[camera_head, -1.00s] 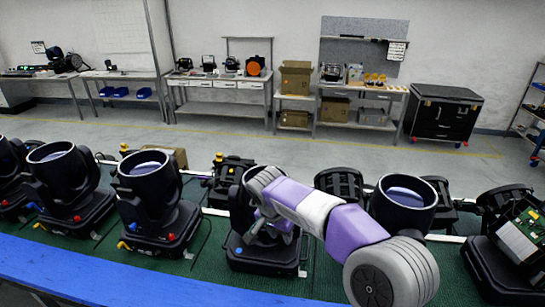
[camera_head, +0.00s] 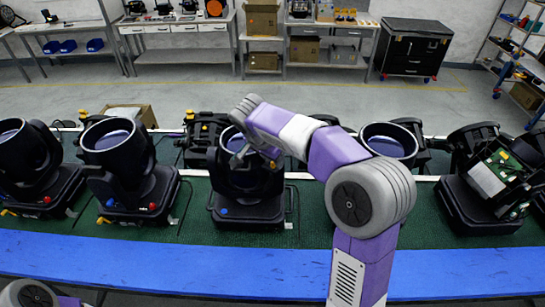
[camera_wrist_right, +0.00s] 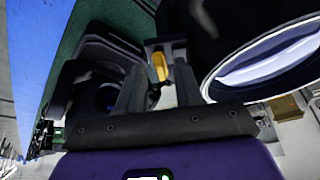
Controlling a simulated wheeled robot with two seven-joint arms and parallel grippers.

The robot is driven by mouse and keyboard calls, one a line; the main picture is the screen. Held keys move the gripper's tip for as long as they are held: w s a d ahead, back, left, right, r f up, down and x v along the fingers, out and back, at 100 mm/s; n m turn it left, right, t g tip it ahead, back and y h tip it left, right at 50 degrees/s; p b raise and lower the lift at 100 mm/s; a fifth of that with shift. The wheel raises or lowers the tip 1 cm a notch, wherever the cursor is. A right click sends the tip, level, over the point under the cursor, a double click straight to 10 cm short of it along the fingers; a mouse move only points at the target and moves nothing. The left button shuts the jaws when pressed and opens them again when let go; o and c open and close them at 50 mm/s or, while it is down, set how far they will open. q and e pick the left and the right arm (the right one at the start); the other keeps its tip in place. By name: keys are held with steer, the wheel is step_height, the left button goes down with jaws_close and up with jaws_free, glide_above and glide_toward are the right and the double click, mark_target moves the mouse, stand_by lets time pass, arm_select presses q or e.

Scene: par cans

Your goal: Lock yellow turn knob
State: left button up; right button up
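The yellow turn knob (camera_wrist_right: 160,66) shows in the right wrist view, on the side of a black par can. My right gripper's (camera_wrist_right: 160,76) two dark fingers stand on either side of the knob, apart, with a gap between them; I see no clear contact. In the head view my right gripper (camera_head: 240,159) is at the middle par can (camera_head: 250,209), beside its tilted lamp head. The knob is hidden there behind the gripper and arm. My left gripper is out of view.
More par cans stand left (camera_head: 125,155) and right (camera_head: 388,143) on the green mat (camera_head: 325,225). A blue strip (camera_head: 130,262) runs along the front edge. An opened fixture (camera_head: 490,180) with a green circuit board stands at the right. Workbenches line the back.

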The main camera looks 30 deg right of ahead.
jaws_close()
